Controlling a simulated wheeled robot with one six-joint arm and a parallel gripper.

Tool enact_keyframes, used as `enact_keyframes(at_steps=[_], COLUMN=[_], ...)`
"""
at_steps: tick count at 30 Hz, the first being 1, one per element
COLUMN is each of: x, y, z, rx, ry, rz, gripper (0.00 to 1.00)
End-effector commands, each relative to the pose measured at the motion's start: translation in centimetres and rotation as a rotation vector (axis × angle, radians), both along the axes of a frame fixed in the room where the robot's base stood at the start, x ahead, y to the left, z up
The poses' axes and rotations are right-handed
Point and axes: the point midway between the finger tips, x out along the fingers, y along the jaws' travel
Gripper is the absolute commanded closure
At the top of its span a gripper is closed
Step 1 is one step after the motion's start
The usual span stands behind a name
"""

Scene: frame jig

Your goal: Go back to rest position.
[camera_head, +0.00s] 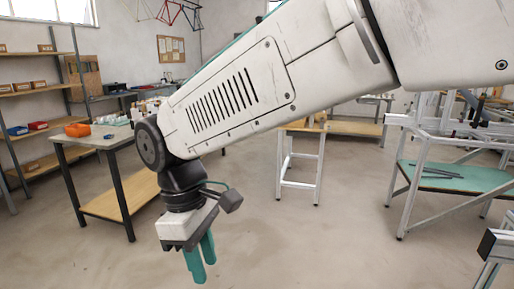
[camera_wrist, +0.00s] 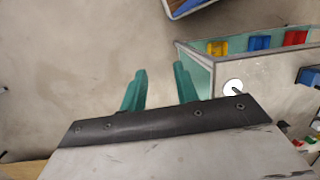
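My gripper (camera_head: 200,260) hangs pointing down in the head view, in front of the open concrete floor. In the wrist view its two teal fingers (camera_wrist: 161,90) stand apart with only floor between them. It is open and holds nothing. My white arm stretches across the upper middle of the head view and hides part of the room behind it.
A small table (camera_head: 300,184) stands at the middle back. A metal frame jig (camera_head: 412,185) with a green shelf stands right. The floor between is clear.

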Motion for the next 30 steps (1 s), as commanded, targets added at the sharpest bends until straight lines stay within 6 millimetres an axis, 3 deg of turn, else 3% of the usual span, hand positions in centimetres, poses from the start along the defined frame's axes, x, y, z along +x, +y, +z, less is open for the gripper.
enact_keyframes(at_steps=[1, 6, 12, 15, 21, 30], x=[0.5, 0.0, -3.5, -5.8, -9.2, -9.5], y=[-3.9, -14.6, -25.2, -29.4, -34.5, -36.5], z=[0.8, 1.7, 1.4, 0.8, 0.5, 1.6], rx=[0.004, 0.014, 0.038, 0.057, 0.106, 0.132], ry=[-0.019, -0.078, -0.144, -0.180, -0.262, -0.316], rz=[-0.126, -0.514, -0.911, -1.076, -1.287, -1.382], gripper=[0.70, 0.70, 0.70, 0.70, 0.70, 0.70])
